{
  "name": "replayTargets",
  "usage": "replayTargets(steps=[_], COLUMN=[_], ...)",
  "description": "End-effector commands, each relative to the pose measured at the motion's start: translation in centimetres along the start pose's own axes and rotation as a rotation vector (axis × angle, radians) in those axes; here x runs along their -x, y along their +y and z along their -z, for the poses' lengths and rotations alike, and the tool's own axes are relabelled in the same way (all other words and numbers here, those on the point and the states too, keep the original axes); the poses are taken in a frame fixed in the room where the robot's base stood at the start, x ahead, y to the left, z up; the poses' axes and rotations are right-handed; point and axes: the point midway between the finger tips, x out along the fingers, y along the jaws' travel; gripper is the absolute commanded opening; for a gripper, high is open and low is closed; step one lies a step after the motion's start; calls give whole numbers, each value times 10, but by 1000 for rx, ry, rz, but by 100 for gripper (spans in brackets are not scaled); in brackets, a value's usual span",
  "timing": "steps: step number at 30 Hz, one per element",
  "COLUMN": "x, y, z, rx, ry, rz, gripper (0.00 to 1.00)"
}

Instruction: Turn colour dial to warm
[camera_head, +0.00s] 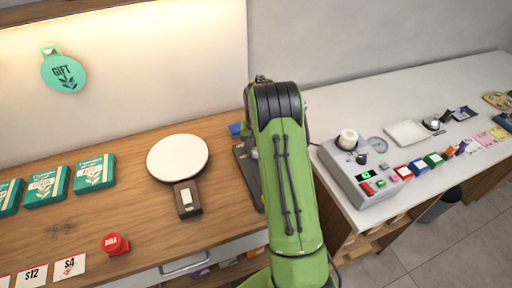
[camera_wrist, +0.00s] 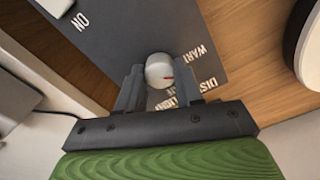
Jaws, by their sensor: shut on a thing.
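My gripper (camera_wrist: 159,82) is shut on the dial, one finger on each side. In the head view, the panel (camera_head: 242,167) shows as a dark strip on the wooden counter, largely hidden behind my green arm. I cannot make out the dial or fingertips there.
A round white disc (camera_head: 178,157) lies left of the panel on the wooden counter (camera_head: 120,215). Teal boxes (camera_head: 95,173) and a red button (camera_head: 115,244) are further left. A grey device (camera_head: 358,180) with a gauge stands right of my arm.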

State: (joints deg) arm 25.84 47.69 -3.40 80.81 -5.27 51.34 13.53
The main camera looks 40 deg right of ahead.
Motion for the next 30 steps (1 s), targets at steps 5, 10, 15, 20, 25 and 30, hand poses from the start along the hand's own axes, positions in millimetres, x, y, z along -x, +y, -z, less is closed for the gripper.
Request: replayTargets(steps=[5, 10, 15, 20, 25, 30], x=[1, 1, 1, 1, 1, 1], y=[-1, -1, -1, -1, 0, 0], z=[1, 1, 1, 1, 1, 0], rx=[30, 37, 36, 35, 35, 34], ry=[3, 3, 4, 4, 2, 1], rz=[2, 1, 1, 1, 1, 0], gripper=[5, 5, 5, 46, 61, 61])
